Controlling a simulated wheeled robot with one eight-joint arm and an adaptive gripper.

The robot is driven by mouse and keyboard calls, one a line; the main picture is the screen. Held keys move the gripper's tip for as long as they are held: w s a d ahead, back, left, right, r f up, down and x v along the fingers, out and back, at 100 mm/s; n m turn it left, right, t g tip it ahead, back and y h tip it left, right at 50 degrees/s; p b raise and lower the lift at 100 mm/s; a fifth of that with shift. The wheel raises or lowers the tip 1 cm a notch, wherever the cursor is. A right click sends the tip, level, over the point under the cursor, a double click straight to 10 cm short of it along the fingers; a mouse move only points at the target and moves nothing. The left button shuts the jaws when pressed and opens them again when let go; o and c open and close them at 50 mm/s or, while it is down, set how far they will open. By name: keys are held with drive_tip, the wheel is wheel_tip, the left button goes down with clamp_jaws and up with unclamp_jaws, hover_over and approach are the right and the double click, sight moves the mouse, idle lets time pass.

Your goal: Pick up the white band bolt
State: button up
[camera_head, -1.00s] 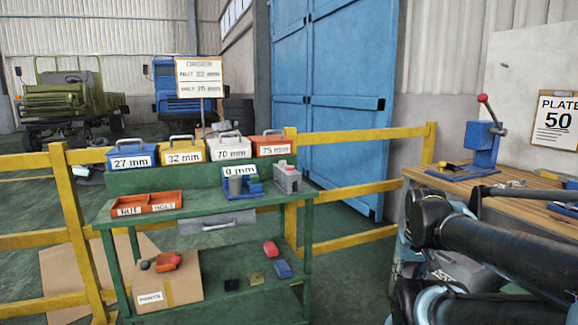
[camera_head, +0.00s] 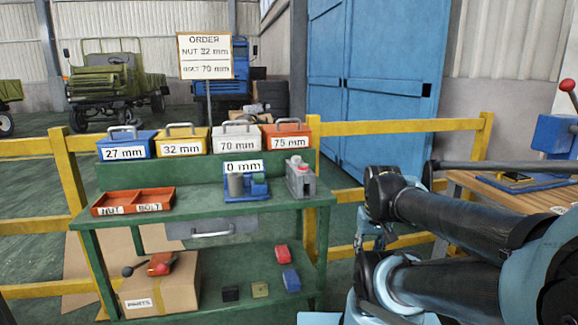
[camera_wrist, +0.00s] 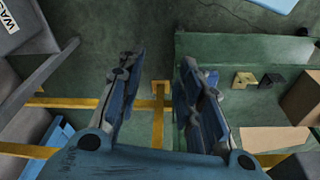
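I cannot make out a white band bolt in either view. A white box (camera_head: 236,146) labelled 70 mm stands in the row on the green bench's (camera_head: 190,208) raised back ledge, between a yellow 32 mm box (camera_head: 182,142) and an orange 75 mm box (camera_head: 287,139). The box insides are hidden. A red tray (camera_head: 133,201) marked NUT and BOLT lies at the bench's left and looks empty. My gripper (camera_wrist: 160,70) is open and empty in the wrist view, pointing down over the floor beside the bench.
A blue fixture (camera_head: 246,188) and a grey device (camera_head: 300,179) stand on the bench top. A cardboard box (camera_head: 157,287) and several small blocks sit on the lower shelf. A yellow rail (camera_head: 400,126) runs behind. A wooden workbench (camera_head: 495,187) stands at the right.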

drive_tip(key=shift+o, duration=0.6)
drive_tip(key=shift+w, duration=0.1)
drive_tip(key=shift+o, duration=1.4)
drive_tip(key=shift+s+r, duration=0.2)
drive_tip(key=shift+r, duration=0.05)
wheel_tip(320, 180, up, 36)
drive_tip(key=n+g, duration=0.2)
drive_tip(key=n, duration=1.9)
hover_over(296, 157)
drive_tip(key=w, duration=0.1)
wheel_tip(296, 157, down, 11)
drive_tip(key=shift+d+r, duration=0.1)
drive_tip(key=shift+r, duration=0.1)
drive_tip(key=shift+s+f, duration=0.2)
drive_tip(key=shift+f, duration=2.9)
